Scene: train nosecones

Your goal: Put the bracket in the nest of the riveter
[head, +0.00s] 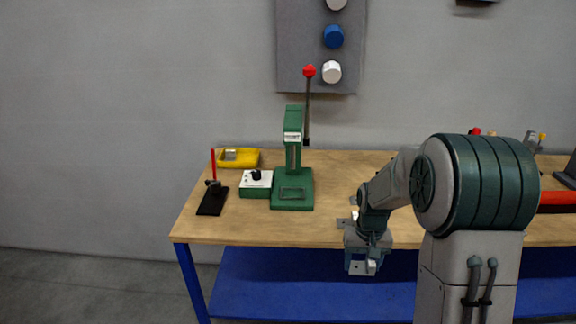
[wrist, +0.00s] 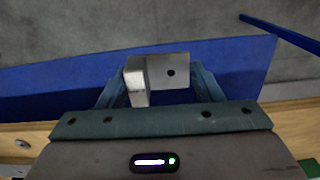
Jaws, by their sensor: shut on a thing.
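The green riveter (head: 294,150) stands on the left half of the wooden table, with a red-knobbed lever pointing up. Its nest (head: 292,193) is on the green base under the column. My gripper (head: 363,262) is in front of the table's front edge, right of the riveter. It is shut on the bracket (head: 359,267), a grey metal angle piece. In the wrist view the bracket (wrist: 168,72) sits between my gripper's two fingers (wrist: 155,85), with one flat face showing a dark hole.
A green box with a black knob (head: 256,183) stands left of the riveter. Near it are a yellow tray (head: 239,158) and a black stand with a red rod (head: 213,195). A blue shelf (head: 300,285) lies below the wooden tabletop (head: 240,226). Tools stand at the right.

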